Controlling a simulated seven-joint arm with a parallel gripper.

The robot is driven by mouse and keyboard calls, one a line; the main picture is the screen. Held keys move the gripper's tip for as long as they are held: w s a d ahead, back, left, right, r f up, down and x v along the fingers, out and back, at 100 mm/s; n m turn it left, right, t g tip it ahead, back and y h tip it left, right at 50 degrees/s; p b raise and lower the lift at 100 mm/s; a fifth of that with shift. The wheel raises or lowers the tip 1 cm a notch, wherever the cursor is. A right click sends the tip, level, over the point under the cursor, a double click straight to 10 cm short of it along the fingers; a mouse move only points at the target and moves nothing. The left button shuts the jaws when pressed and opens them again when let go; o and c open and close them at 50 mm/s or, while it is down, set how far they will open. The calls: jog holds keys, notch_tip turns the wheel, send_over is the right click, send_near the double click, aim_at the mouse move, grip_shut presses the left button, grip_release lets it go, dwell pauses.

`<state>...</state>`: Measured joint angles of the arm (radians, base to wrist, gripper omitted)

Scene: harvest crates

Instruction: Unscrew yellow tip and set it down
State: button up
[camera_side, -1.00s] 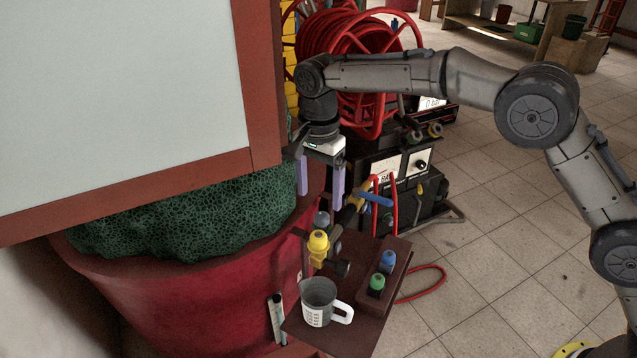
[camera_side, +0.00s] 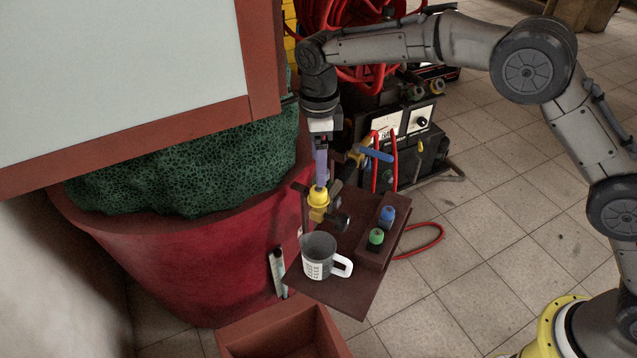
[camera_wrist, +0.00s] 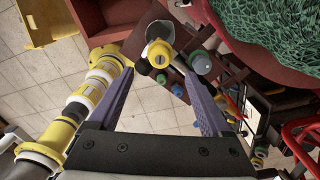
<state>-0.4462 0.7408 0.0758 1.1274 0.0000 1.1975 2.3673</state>
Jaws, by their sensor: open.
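The yellow tip (camera_side: 319,197) sits on a dark holder with a valve-like fitting at the small brown stand (camera_side: 345,295). My gripper (camera_side: 320,182) points down just above the yellow tip, its purple fingers seen edge-on and overlapping. In the wrist view the fingers of my gripper (camera_wrist: 160,72) are spread apart, with the yellow tip (camera_wrist: 159,53) between them and a little beyond. I cannot tell whether they touch it. A grey-blue tip (camera_wrist: 201,62) lies beyond the right finger. It is hidden behind my gripper in the side view.
A grey-and-white mug (camera_side: 320,258) stands at the front of the stand. A green tip (camera_side: 376,237) and a blue tip (camera_side: 388,214) sit in a brown block to the right. A large red pot (camera_side: 190,265) is close on the left. A brown crate (camera_side: 280,335) is below.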

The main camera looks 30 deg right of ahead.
aim_at(319, 194)
notch_tip(319, 194, down, 8)
jog(key=shift+r, duration=0.1)
jog(key=shift+c, duration=0.3)
grip_shut()
jog(key=shift+n, duration=0.9)
jog(key=shift+n, duration=0.8)
jog(key=shift+n, duration=0.9)
